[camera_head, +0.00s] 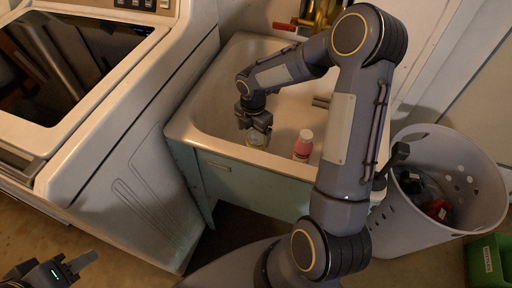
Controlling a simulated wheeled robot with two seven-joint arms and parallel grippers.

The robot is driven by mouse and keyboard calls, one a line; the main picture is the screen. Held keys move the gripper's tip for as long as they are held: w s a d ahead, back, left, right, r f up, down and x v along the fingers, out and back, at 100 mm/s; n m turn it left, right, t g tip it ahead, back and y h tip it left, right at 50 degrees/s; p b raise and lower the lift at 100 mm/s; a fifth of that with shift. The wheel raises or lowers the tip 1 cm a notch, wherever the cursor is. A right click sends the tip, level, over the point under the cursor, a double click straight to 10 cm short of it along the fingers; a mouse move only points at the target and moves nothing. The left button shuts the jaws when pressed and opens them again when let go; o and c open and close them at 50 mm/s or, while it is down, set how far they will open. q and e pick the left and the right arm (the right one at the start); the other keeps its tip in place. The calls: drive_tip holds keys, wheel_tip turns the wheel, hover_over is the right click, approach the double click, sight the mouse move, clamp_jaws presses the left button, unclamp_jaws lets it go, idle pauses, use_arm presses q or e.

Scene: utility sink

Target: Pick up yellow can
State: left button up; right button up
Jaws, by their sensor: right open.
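A small yellowish can (257,140) stands in the sink near its front edge, partly hidden by my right gripper. My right gripper (257,130) reaches down over the sink with its jaws open, right at the can's top. Whether a finger touches the can cannot be told. My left gripper (84,262) is low at the bottom left corner, over the floor and far from the can. Whether its jaws are apart cannot be made out.
A pink bottle with a white cap (303,146) stands in the sink (207,115), right of the can. A white washing machine (125,160) is on the left. A laundry basket (420,225) and a green box (490,262) are on the right. Several bottles stand behind the sink.

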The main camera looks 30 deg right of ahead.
drive_tip(key=f, duration=0.3)
drive_tip(key=f+b, duration=0.1)
drive_tip(key=f, duration=0.1)
drive_tip(key=shift+s+d+f, duration=0.2)
drive_tip(key=shift+s+d, duration=0.05)
drive_tip(key=shift+d, duration=0.05)
drive_tip(key=shift+c, duration=0.2)
drive_tip(key=c, duration=1)
drive_tip(key=shift+r, duration=0.1)
drive_tip(key=shift+c, duration=0.2)
